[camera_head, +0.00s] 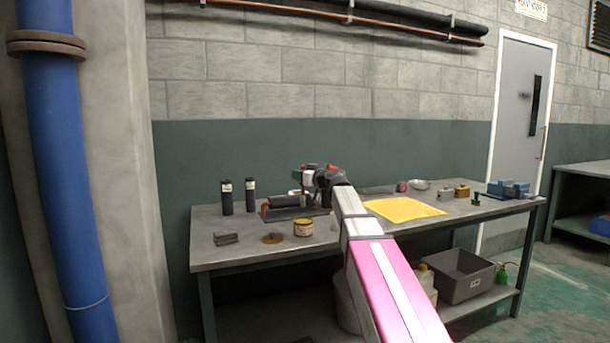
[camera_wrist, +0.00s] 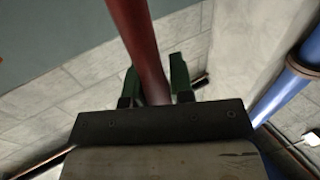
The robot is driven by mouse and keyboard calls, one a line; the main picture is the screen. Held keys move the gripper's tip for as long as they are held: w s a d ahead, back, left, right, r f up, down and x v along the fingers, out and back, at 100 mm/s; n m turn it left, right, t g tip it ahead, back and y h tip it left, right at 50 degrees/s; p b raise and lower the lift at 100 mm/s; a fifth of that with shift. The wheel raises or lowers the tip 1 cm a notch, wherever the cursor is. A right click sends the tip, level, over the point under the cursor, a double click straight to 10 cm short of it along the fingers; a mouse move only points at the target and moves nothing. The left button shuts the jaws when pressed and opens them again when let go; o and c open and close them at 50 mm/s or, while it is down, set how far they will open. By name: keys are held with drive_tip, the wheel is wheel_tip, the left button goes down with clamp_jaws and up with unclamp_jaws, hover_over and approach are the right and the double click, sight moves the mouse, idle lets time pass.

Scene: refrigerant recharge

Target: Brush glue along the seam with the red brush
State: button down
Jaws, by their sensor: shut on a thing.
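My gripper (camera_wrist: 155,82) has its two green fingers shut on a dark red handle, the red brush (camera_wrist: 138,32), in the wrist view. The brush's bristles cannot be made out there. In the head view my gripper (camera_head: 314,180) is over the back of the workbench, near a black foam-covered pipe (camera_head: 288,202) on a dark base. My arm hides part of this area. The seam is too small to see, and I cannot tell if the brush touches the pipe. An open tin (camera_head: 303,228) with a yellowish label, likely glue, stands in front.
A round brownish lid (camera_head: 272,238) and a grey block (camera_head: 226,238) lie at the front left of the bench (camera_head: 250,255). Two black bottles (camera_head: 227,197) stand behind. A yellow cloth (camera_head: 405,209) lies right of my arm. A blue pipe (camera_head: 60,160) rises at far left.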

drive_tip(key=shift+f, duration=3.2)
drive_tip(key=shift+r, duration=0.1)
wheel_tip(320, 180, up, 7)
idle(1.1)
idle(0.5)
